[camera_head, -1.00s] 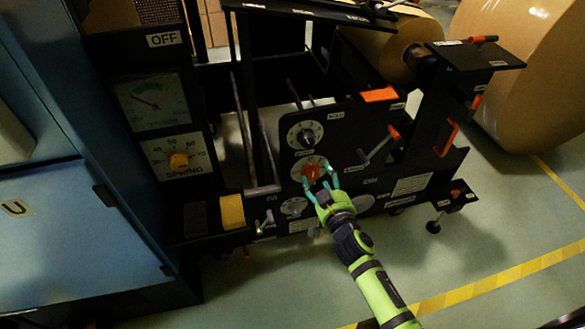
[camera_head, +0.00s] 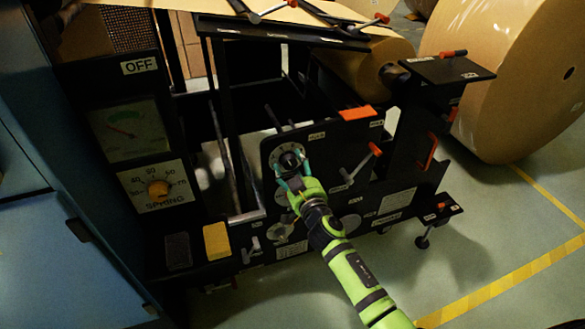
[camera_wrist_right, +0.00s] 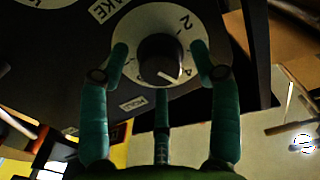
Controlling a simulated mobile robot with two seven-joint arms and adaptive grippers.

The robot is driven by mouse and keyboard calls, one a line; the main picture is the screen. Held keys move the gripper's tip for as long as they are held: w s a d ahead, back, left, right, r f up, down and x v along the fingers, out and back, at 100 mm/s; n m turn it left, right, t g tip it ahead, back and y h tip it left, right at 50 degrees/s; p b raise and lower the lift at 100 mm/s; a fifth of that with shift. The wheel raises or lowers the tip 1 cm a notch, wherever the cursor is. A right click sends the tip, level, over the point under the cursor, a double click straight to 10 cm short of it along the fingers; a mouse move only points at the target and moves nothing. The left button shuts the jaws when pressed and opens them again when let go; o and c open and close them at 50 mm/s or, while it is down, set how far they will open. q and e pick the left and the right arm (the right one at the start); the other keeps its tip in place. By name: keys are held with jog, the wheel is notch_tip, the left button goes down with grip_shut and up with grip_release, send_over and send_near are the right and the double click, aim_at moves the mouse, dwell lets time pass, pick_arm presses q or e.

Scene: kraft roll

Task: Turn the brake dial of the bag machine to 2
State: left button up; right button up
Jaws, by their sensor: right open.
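The brake dial (camera_head: 283,149) is the upper round dial on the bag machine's black front panel. It has a pale face and a black knob. In the right wrist view the dial face (camera_wrist_right: 180,22) shows a 2 and a 4, under a label ending in "AKE", and the white mark on the knob (camera_wrist_right: 160,58) points close to the 4. My right gripper (camera_head: 293,170) is open at this dial. In the right wrist view its teal fingers (camera_wrist_right: 160,62) stand around the knob with gaps at the sides. My left gripper is not in view.
An orange-ended lever (camera_head: 375,150) juts out right of the brake dial. A large kraft roll (camera_head: 500,80) stands at the right. The floor at lower right is clear.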

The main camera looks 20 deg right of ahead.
jog(key=c, duration=1.1)
jog(key=shift+c, duration=0.2)
jog(key=shift+n, duration=0.4)
jog(key=n, duration=0.3)
jog(key=shift+n, duration=0.3)
jog(key=n, duration=0.4)
jog(key=shift+n, duration=0.4)
jog(key=n, duration=0.5)
jog(key=shift+n, duration=1.7)
